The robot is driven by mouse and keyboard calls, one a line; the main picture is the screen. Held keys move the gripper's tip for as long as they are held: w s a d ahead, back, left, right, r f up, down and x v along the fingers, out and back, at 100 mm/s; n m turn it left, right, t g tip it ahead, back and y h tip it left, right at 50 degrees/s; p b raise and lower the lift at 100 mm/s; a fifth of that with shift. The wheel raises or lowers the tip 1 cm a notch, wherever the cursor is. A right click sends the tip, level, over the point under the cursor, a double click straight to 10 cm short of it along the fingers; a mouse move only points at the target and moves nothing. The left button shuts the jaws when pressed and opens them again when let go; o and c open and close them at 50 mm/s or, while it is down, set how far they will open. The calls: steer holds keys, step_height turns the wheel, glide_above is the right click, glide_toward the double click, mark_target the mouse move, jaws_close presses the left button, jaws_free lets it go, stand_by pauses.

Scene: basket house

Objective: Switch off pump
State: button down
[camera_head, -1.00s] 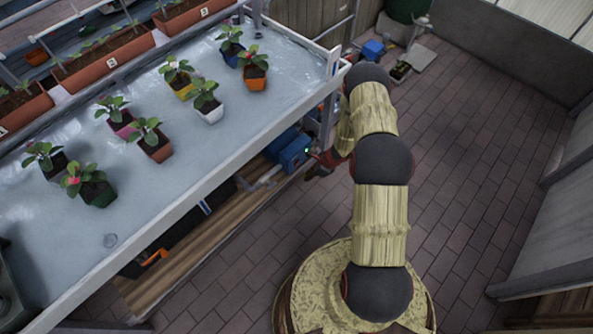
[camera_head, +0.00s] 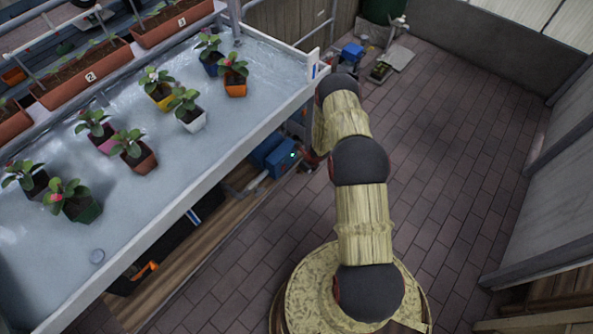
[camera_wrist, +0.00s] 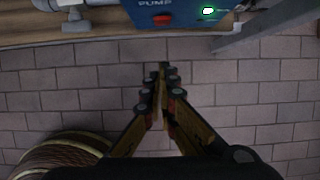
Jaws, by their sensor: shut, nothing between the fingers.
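The pump is a blue box (camera_head: 273,158) on the wooden shelf under the white table, left of my arm in the head view. In the wrist view the pump (camera_wrist: 180,14) shows at the top edge, with the word PUMP, a red button (camera_wrist: 162,19) and a lit green light (camera_wrist: 208,11). My gripper (camera_wrist: 162,68) is shut and empty. Its tips point toward the pump and appear apart from it, over the paving. In the head view the gripper is mostly hidden by my arm and the table end.
The white table (camera_head: 205,161) with several potted plants stands above the wooden shelf (camera_head: 180,266). A grey metal post (camera_wrist: 262,30) stands right of the pump in the wrist view. Pipes (camera_wrist: 72,8) are at its left. The paved floor (camera_head: 455,160) to the right is clear.

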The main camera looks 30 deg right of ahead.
mark_target(284, 168)
steer(key=w+a+f+b, duration=0.2)
steer(key=w+f+b, duration=0.2)
steer(key=w+f, duration=0.2)
steer(key=shift+w+a+f, duration=0.15)
steer(key=shift+w+f, duration=0.15)
steer(key=shift+f, duration=0.3)
